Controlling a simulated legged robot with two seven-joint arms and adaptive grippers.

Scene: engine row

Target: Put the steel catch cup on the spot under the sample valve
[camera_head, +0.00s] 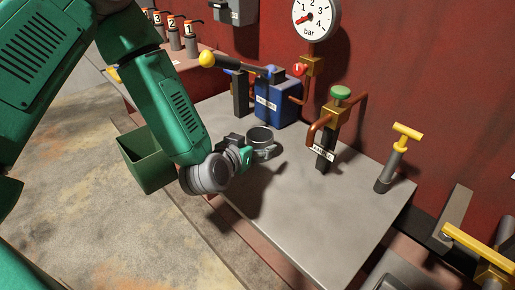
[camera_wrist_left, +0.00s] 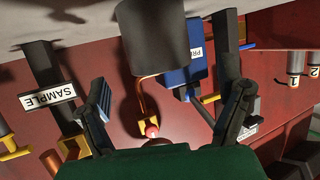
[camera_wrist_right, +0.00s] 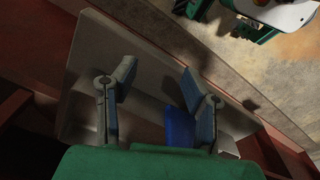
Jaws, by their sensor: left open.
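The steel catch cup (camera_head: 260,135) is a short grey cylinder standing on the grey bench top (camera_head: 310,225), left of the sample valve. My left gripper (camera_head: 253,151) is open at the cup, its fingers around the near side. In the left wrist view the cup (camera_wrist_left: 152,38) lies ahead, between the spread fingers (camera_wrist_left: 167,88); contact cannot be told. The sample valve (camera_head: 340,108) has a green knob, a brass body and a copper pipe, above a dark post with a SAMPLE label (camera_head: 323,153). No marked spot is clear. My right gripper (camera_wrist_right: 158,80) is open and empty.
Behind the cup stand a blue box (camera_head: 278,109) and a yellow-knobbed lever (camera_head: 207,59). A yellow T-handle (camera_head: 406,132) stands at the bench's right. A green bin (camera_head: 145,160) is left of the bench. The bench front is clear.

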